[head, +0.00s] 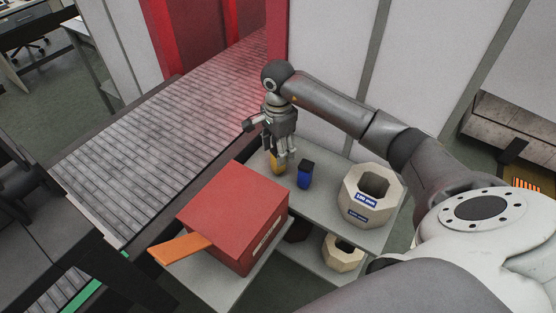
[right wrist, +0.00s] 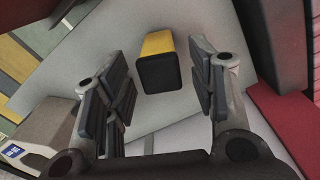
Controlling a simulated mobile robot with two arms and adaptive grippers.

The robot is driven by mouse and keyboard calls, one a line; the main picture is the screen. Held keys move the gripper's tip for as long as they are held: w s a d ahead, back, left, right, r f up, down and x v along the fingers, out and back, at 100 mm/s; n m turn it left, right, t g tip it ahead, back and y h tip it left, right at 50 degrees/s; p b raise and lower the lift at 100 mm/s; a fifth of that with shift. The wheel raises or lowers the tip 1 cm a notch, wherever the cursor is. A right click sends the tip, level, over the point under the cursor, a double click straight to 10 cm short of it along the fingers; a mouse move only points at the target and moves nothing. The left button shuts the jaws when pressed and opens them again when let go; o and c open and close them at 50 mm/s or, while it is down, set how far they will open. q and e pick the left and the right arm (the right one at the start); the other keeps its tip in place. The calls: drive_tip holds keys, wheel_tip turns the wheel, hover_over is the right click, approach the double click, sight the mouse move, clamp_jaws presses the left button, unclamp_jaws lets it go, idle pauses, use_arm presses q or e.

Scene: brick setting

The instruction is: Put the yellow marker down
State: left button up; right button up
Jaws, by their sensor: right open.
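The yellow marker (head: 278,163) is a stubby yellow block with a black end. It stands on the grey shelf top (head: 330,210), at its far left part, below my right gripper (head: 281,152). In the right wrist view the yellow marker (right wrist: 158,44) shows its black end towards the camera. It lies between the two spread fingers of my right gripper (right wrist: 160,80), with a visible gap on each side. My right gripper is open. My left gripper is not in view.
A blue block with a black top (head: 305,176) stands just right of the yellow marker. A beige octagonal ring (head: 356,208) is farther right. A red box (head: 235,205) with an orange piece (head: 180,248) is nearer left. A roller conveyor (head: 150,140) runs alongside.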

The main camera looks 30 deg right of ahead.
wheel_tip(320, 180, up, 7)
drive_tip(key=shift+f+b, duration=0.1)
drive_tip(key=shift+b, duration=0.45)
